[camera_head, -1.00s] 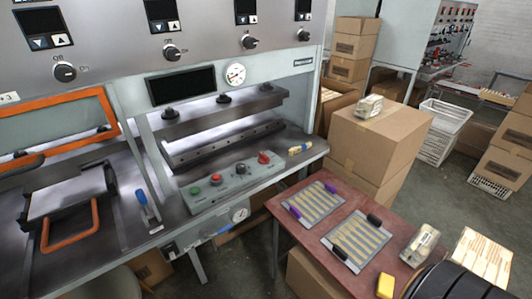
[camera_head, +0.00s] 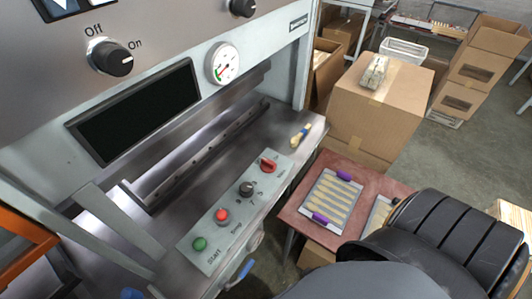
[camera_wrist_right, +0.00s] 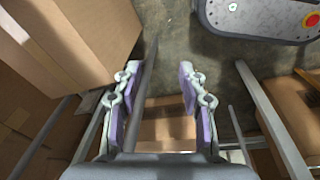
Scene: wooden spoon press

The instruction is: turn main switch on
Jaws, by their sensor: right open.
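The press's grey control box (camera_head: 235,212) carries a red rotary switch (camera_head: 268,166) at its far end, a black knob (camera_head: 246,189), a red button (camera_head: 222,215) and a green button (camera_head: 199,243). The label beside the red switch is too small to read. A larger black Off/On knob (camera_head: 112,59) sits on the upper panel above a dark display (camera_head: 138,110). I cannot tell its setting surely. My right gripper (camera_wrist_right: 160,80) is open and empty in the right wrist view, with no switch between its fingers. My left gripper is not in view.
A pressure gauge (camera_head: 223,62) is above the press opening. A brush-like tool (camera_head: 300,134) lies right of the box. A red-topped table (camera_head: 298,205) holds a tray of wooden pieces (camera_head: 328,200). Cardboard boxes (camera_head: 378,102) stand behind. My dark right arm covers the lower right.

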